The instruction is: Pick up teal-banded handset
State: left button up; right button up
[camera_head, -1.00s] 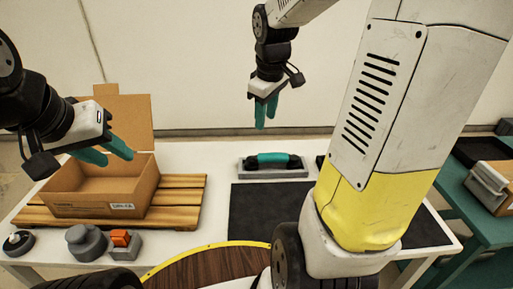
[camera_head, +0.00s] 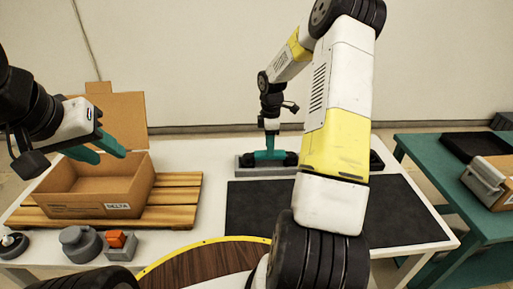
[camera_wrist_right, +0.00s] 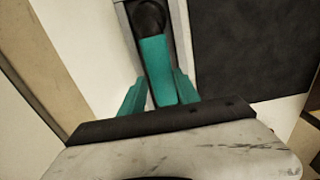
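The teal-banded handset (camera_head: 289,158) has dark ends and lies in a grey cradle (camera_head: 245,167) at the back of the white table. My right gripper (camera_head: 268,154) is lowered over its middle and hides part of it in the head view. In the right wrist view, the teal band (camera_wrist_right: 157,68) runs between the two teal fingers of my right gripper (camera_wrist_right: 160,92). The fingers are apart, one on each side of the band; I cannot tell whether they touch it. My left gripper (camera_head: 98,150) is open and empty above the cardboard box.
An open cardboard box (camera_head: 92,209) sits on a wooden pallet (camera_head: 178,193) at the left. A black mat (camera_head: 255,208) lies in front of the cradle. Another dark item (camera_head: 376,161) shows right of my arm. Small grey devices (camera_head: 80,243) stand at front left.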

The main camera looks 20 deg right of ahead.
notch_tip(320, 180, down, 5)
jog(key=shift+s+r, duration=0.1)
grip_shut()
jog(key=shift+r, duration=0.1)
dwell(0.3)
